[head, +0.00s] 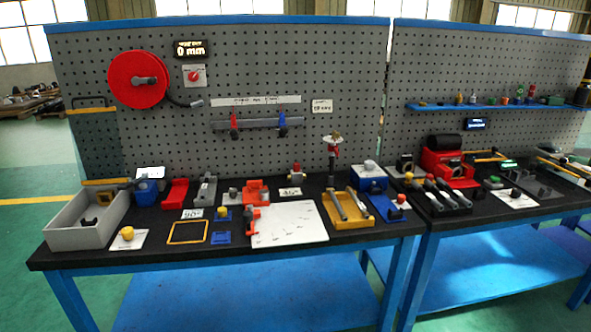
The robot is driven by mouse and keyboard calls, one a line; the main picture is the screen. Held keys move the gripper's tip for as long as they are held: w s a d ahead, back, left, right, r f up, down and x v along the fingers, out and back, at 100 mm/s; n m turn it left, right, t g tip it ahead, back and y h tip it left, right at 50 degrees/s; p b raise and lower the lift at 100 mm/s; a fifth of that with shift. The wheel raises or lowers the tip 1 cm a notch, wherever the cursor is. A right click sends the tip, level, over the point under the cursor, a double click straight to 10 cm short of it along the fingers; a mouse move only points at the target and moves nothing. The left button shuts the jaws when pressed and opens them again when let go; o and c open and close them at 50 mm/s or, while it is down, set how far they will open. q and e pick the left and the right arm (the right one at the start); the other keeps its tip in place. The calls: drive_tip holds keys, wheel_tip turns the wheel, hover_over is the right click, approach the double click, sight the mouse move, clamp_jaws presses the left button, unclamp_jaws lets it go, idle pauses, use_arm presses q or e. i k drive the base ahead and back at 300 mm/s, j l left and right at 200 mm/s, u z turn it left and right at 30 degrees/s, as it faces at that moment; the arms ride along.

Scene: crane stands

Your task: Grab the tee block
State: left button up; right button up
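No gripper of mine is in the head view. I cannot tell for sure which piece is the tee block; the parts are small at this distance. A small dark block (88,223) lies inside the grey open bin (72,238) at the left end of the near workbench. A grey upright block (206,190) stands toward the back left of the same bench. An orange-red fixture (256,190) with a grey piece beside it stands right of that. Nothing is held in view.
The black bench top (170,262) is crowded, with a white plate (289,224), a yellow tray (348,209) and a blue block (370,178). A second bench with a red machine (447,163) adjoins at right. A pegboard (260,70) rises behind. The front bench edge is mostly clear.

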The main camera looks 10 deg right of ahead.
sight(294, 177)
drive_tip(key=i+l, duration=0.3)
drive_tip(key=l, duration=0.15)
drive_tip(key=i+l, duration=0.3)
drive_tip(key=l, duration=0.15)
drive_tip(key=i+l, duration=0.25)
drive_tip(key=l, duration=0.2)
